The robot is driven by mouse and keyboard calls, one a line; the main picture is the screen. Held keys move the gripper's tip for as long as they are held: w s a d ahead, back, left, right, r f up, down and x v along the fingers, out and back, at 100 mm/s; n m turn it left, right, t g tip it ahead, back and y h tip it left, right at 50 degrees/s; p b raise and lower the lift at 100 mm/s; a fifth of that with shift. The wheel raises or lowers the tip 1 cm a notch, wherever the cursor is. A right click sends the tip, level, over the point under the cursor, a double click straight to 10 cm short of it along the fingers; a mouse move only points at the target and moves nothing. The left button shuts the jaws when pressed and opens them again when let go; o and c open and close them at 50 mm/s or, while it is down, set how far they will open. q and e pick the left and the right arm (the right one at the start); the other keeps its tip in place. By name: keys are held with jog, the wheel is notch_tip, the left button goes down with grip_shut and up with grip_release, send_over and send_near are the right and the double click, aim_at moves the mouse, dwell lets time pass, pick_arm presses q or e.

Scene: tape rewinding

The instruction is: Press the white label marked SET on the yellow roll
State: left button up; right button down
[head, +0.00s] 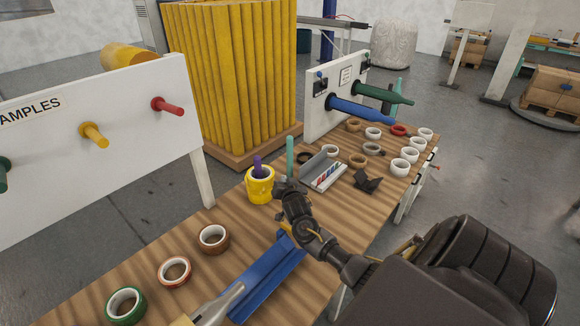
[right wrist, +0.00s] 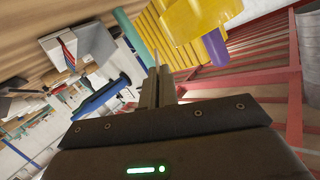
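The yellow roll (head: 261,191) stands on the wooden table around a purple post (head: 258,166). No label marked SET can be made out on it. My right gripper (head: 281,187) is just right of the roll, close to its side; I cannot tell from the head view whether they touch. In the right wrist view the gripper's fingers (right wrist: 160,82) are together with nothing between them. The yellow roll (right wrist: 195,18) is above and right of the fingertips there, with the purple post (right wrist: 214,47) sticking out.
A teal post (head: 290,157) and a white tray (head: 323,176) stand behind the gripper. A blue rail (head: 268,277) and several tape rolls (head: 174,271) lie at the front. White peg panels (head: 110,150) stand left and at the back. Tall yellow tubes (head: 232,80) rise behind the table.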

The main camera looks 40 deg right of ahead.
jog(key=shift+s+d+f+h, duration=0.3)
jog(key=shift+s+d+f, duration=0.35)
jog(key=shift+w, duration=0.1)
jog(key=w+a+b, duration=0.1)
jog(key=w, duration=0.1)
jog(key=w+a+b, duration=0.1)
jog(key=shift+w+a, duration=0.1)
jog(key=shift+w, duration=0.25)
jog(key=shift+w+a+b, duration=0.45)
jog(key=shift+w+a, duration=0.05)
jog(key=shift+w, duration=0.4)
jog(key=shift+w+a+b, duration=0.4)
jog(key=shift+w+a, duration=0.05)
jog(key=shift+w, duration=0.4)
dwell(1.4)
dwell(0.5)
jog(key=c, duration=1.6)
grip_release()
